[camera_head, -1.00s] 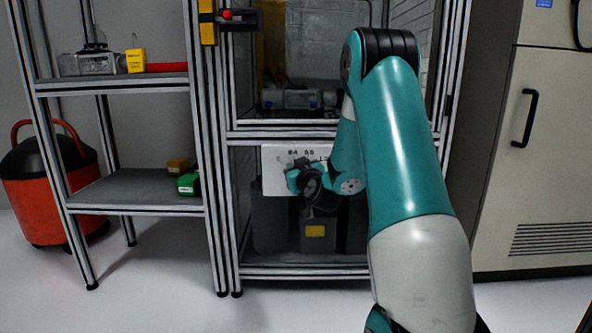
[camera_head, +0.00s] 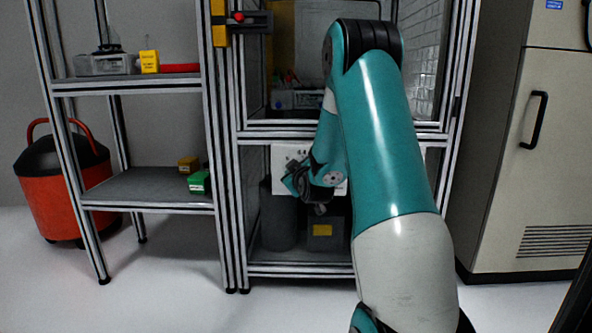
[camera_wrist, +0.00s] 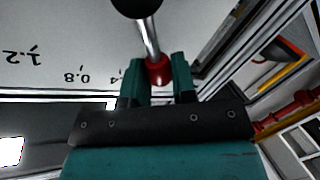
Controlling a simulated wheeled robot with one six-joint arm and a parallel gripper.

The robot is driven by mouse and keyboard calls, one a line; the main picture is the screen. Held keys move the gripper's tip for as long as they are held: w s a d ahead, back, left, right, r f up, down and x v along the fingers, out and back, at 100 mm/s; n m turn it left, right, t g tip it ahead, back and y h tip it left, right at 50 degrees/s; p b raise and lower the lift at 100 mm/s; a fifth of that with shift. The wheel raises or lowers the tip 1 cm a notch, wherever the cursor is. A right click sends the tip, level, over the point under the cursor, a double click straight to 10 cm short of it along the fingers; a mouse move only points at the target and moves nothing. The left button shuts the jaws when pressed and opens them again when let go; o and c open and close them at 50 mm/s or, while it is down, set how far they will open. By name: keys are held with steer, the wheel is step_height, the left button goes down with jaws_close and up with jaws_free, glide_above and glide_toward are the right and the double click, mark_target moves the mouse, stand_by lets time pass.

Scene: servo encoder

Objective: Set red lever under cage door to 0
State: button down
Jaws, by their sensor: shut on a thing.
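The red lever shows in the wrist view as a red knob (camera_wrist: 158,70) on a silver rod (camera_wrist: 147,38), which runs up to a black hub at the top edge. My gripper (camera_wrist: 159,82) is shut on the red knob, with one finger on either side. The lever's white panel (camera_wrist: 60,45) carries a scale, seen upside down, with 1.2 and 0.8 readable and a partly covered mark ending in 4 near the gripper. In the head view the panel (camera_head: 281,152) hangs under the cage door (camera_head: 310,60), and my gripper (camera_head: 296,183) is in front of it. My arm hides much of the panel.
Grey bins and a box with a yellow label (camera_head: 320,230) stand below the panel. A shelf rack (camera_head: 140,205) stands at the left, with a red-and-black vacuum (camera_head: 62,195) behind it. A beige cabinet (camera_head: 500,190) stands at the right. The floor in front is clear.

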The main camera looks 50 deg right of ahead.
steer(key=c, duration=1)
jaws_free()
steer(key=shift+a, duration=0.15)
steer(key=shift+o, duration=0.4)
steer(key=shift+s, duration=0.1)
steer(key=b+v, duration=1.1)
steer(key=v, duration=0.6)
steer(key=shift+b, duration=0.3)
